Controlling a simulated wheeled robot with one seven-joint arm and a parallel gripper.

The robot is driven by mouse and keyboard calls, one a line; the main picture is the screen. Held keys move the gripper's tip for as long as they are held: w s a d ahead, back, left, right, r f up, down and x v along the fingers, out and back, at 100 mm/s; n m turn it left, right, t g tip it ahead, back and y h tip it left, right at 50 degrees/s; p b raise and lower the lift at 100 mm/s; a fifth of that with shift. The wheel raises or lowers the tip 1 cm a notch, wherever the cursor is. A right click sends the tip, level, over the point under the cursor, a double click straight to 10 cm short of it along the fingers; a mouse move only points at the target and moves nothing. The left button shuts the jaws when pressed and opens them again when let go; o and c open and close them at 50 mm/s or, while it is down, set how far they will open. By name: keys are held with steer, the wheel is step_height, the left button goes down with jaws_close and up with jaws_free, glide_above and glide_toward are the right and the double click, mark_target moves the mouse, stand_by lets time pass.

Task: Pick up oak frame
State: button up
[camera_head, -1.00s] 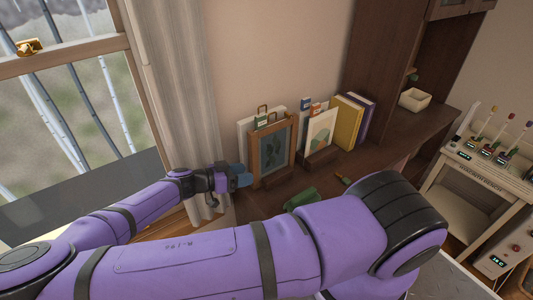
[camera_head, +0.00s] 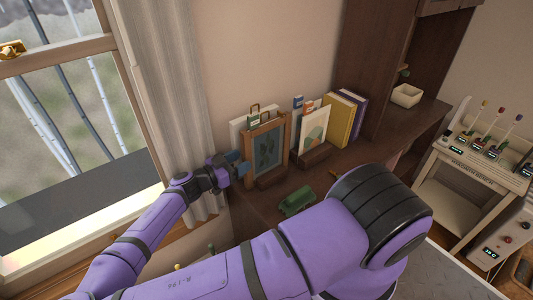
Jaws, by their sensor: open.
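The oak frame (camera_head: 248,147), a wooden picture frame around a dark print with leaf shapes, stands upright on the dark wooden desk, leaning back in a small wooden holder (camera_head: 271,178). My gripper (camera_head: 238,168), with blue fingers, is at the left side of the frame near its lower half. The fingers are open. I cannot tell from this view whether they touch the frame or reach around its left edge. My purple arm crosses the foreground and hides the front of the desk.
A pale panel (camera_head: 236,132) stands behind the frame. A green object (camera_head: 296,201) lies in front. A curtain (camera_head: 165,95) hangs close on the left.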

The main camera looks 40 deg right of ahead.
mark_target(253, 155)
steer(key=d, duration=0.5)
steer(key=shift+s+r, duration=0.15)
steer(key=shift+s, duration=0.2)
jaws_close()
steer(key=shift+r, duration=0.15)
